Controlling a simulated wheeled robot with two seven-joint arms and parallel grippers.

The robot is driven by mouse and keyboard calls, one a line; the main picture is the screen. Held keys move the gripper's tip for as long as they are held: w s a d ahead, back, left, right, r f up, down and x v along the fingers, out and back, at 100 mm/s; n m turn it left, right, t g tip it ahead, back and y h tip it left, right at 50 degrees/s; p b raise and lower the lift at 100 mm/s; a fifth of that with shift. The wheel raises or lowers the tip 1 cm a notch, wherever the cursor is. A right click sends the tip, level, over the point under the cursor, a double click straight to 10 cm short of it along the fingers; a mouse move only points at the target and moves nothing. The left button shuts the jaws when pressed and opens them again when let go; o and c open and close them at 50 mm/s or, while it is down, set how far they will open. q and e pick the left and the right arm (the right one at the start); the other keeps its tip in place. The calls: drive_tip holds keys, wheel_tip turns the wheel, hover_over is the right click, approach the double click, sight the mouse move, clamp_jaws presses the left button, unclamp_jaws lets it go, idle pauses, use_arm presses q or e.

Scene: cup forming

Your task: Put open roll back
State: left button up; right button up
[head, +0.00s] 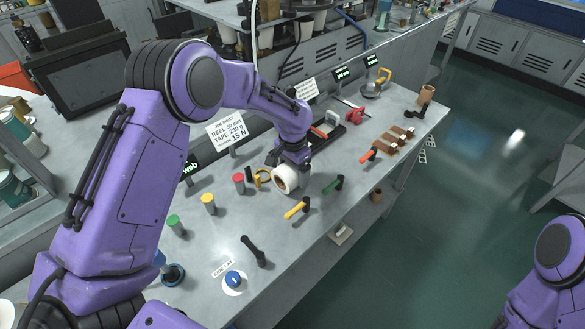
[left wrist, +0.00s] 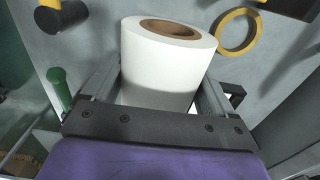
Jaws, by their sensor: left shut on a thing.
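A white roll (head: 287,179) with a brown core is at the middle of the bench, under my left gripper (head: 292,162). In the left wrist view the white roll (left wrist: 165,60) sits between the two fingers of my left gripper (left wrist: 158,90), which is shut on it. The roll's core end faces away from the palm. I cannot tell whether the roll touches the bench. My right gripper is out of view; only a purple part of my right arm shows at the lower right of the head view.
A yellow ring (head: 263,179) lies close left of the roll. Red (head: 239,183), yellow (head: 208,204) and green (head: 176,226) cylinders stand in a row. A yellow-handled tool (head: 297,208) and a green-handled tool (head: 334,185) lie in front. A job sheet sign (head: 226,128) stands behind.

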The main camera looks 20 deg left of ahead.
use_arm(q)
drive_tip(key=shift+d, duration=0.1)
drive_tip(key=o, duration=1)
drive_tip(key=shift+f, duration=0.15)
